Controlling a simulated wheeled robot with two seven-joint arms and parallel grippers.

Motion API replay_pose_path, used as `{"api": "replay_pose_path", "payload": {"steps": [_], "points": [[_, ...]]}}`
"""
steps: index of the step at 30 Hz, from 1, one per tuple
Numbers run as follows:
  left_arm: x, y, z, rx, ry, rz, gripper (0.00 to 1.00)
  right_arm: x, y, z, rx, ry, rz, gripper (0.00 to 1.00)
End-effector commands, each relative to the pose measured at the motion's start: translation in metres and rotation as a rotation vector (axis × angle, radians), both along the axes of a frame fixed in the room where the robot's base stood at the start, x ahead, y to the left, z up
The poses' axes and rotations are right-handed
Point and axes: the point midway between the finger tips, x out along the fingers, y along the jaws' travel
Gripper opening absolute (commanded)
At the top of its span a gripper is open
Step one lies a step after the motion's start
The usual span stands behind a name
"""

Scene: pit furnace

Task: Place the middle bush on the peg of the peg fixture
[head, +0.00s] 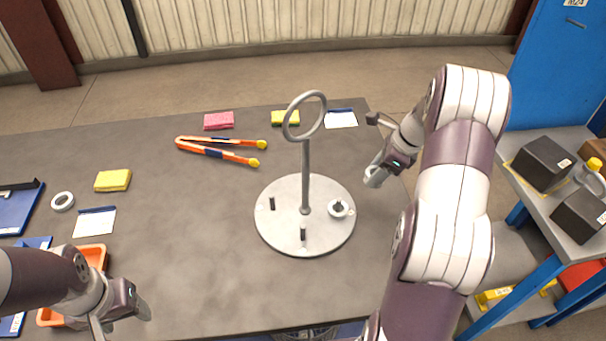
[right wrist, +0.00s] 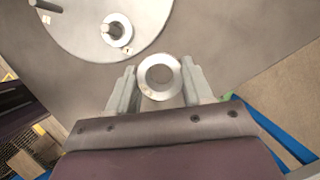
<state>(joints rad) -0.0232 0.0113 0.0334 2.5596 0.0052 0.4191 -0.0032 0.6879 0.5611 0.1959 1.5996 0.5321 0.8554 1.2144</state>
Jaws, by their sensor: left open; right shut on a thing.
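The peg fixture (head: 285,235) is a round grey disc with short dark pegs and a tall central post topped by a ring handle. A light metal bush (head: 338,208) sits around its right-hand peg; it also shows in the right wrist view (right wrist: 122,40). My right gripper (head: 374,150) is off the disc's right side, over the table's right edge. It is shut on a ring-shaped metal bush (right wrist: 158,93), held between the fingertips in the right wrist view. Another pale ring (head: 62,209) lies at the table's left. My left gripper (head: 121,320) is open and empty at the front left.
Orange tongs (head: 205,150) lie behind the fixture, near pink (head: 218,121) and yellow (head: 285,118) pads. A yellow pad (head: 112,180), a white card (head: 95,224) and an orange tray (head: 95,254) are at left. The table between tray and fixture is clear.

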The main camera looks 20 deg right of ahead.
Motion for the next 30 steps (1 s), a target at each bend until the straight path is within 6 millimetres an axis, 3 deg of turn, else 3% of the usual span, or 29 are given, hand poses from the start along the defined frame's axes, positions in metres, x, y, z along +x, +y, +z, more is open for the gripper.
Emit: {"api": "replay_pose_path", "payload": {"steps": [12,21,30], "points": [[0.000,0.000,0.020,0.000,0.000,0.000,0.61,0.067,0.082,0.003,0.000,-0.002,0.008,0.07],[0.000,0.000,0.033,0.000,0.000,0.000,0.61,0.108,0.132,0.003,0.000,-0.001,0.007,0.07],[0.000,0.000,0.033,0.000,0.000,0.000,0.61,0.110,0.133,-0.034,0.000,-0.001,0.004,0.07]]}}
